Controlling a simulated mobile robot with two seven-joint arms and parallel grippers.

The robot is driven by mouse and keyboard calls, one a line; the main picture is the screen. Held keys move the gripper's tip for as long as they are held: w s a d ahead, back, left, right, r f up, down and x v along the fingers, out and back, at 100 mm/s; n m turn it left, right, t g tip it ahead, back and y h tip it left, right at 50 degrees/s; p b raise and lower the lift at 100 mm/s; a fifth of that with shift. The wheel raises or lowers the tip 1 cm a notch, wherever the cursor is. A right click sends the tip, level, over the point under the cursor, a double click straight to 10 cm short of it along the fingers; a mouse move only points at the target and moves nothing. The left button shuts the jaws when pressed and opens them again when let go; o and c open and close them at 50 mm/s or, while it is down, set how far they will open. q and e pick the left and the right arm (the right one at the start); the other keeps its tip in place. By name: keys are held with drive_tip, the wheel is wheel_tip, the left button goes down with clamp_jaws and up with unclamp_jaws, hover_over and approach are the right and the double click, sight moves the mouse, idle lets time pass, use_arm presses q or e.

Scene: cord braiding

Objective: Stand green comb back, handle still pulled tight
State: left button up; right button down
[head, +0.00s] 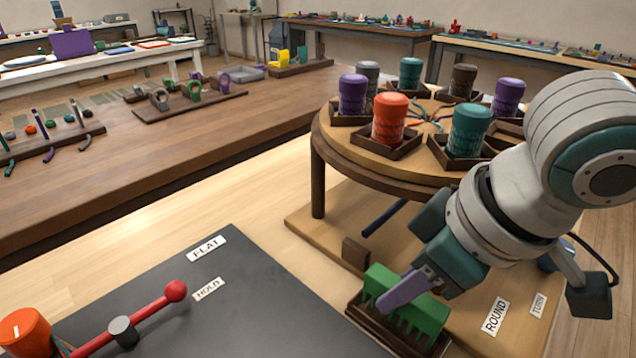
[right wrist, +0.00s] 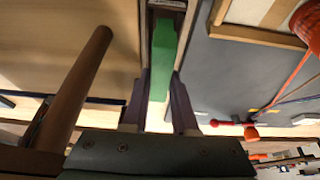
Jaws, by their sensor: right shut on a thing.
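The green comb (head: 424,318) stands teeth down at a dark wooden holder (head: 372,326). My right gripper (head: 405,292) has its purple fingers around the comb's upper part and is shut on it. In the right wrist view the comb (right wrist: 163,55) lies between the two fingers (right wrist: 158,95); whether its teeth touch the holder's floor is hidden. The red handle (head: 150,307) with its ball end lies across the dark board, the ball beside the HOLD label (head: 208,289). My left gripper is not in view.
A round braiding stand (head: 335,145) with several coloured bobbins rises behind the comb, close to my right arm. An orange bobbin (head: 24,332) sits at the dark board's (head: 250,310) near left. ROUND (head: 495,316) and FLAT (head: 206,248) labels lie nearby. The board's middle is clear.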

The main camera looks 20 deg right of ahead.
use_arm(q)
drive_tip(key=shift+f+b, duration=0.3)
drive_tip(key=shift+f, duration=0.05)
use_arm(e)
drive_tip(key=shift+f, duration=0.65)
drive_tip(key=c, duration=0.6)
unclamp_jaws()
